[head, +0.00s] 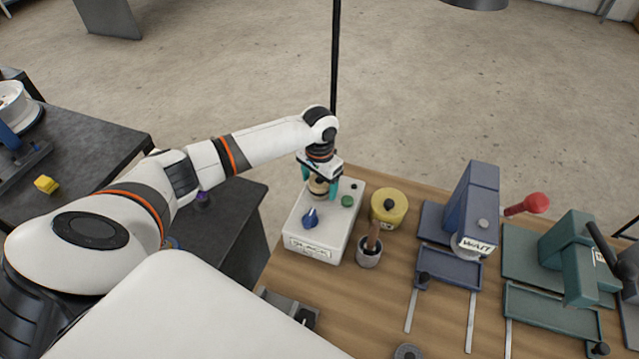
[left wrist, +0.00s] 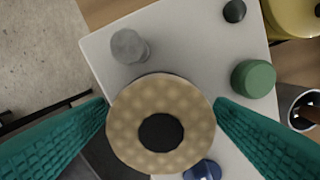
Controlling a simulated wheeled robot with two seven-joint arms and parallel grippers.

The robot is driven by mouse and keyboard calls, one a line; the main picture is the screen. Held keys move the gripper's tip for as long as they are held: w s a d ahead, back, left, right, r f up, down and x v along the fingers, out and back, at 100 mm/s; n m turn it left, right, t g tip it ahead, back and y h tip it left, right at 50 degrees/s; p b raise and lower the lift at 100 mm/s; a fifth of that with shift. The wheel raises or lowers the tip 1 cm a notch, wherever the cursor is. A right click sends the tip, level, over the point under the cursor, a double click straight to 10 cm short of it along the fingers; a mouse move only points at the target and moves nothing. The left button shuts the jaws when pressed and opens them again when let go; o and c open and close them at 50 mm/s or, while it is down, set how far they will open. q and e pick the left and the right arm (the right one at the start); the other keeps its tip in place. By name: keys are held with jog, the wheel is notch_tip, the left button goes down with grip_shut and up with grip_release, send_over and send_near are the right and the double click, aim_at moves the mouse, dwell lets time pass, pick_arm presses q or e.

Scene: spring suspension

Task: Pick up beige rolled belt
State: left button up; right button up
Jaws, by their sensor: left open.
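The beige rolled belt (left wrist: 187,110) is a ring with a dark centre hole, on top of the white box (left wrist: 105,62) in the left wrist view. In the head view the belt (head: 317,186) shows between the fingers of my left gripper (head: 319,190). In the left wrist view the open teal fingers of my left gripper (left wrist: 162,125) stand on either side of the belt, close to its edges. Whether they touch it is hard to tell. My right gripper is not in view.
The white box (head: 320,247) carries a blue knob (head: 310,217) and a green button (head: 347,201). A yellow round container (head: 389,207) and a grey cup (head: 369,255) stand to its right. Blue (head: 478,205) and green (head: 572,255) machines stand further right on the wooden table.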

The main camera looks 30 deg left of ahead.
pick_arm(q)
jog(key=c, duration=1.2)
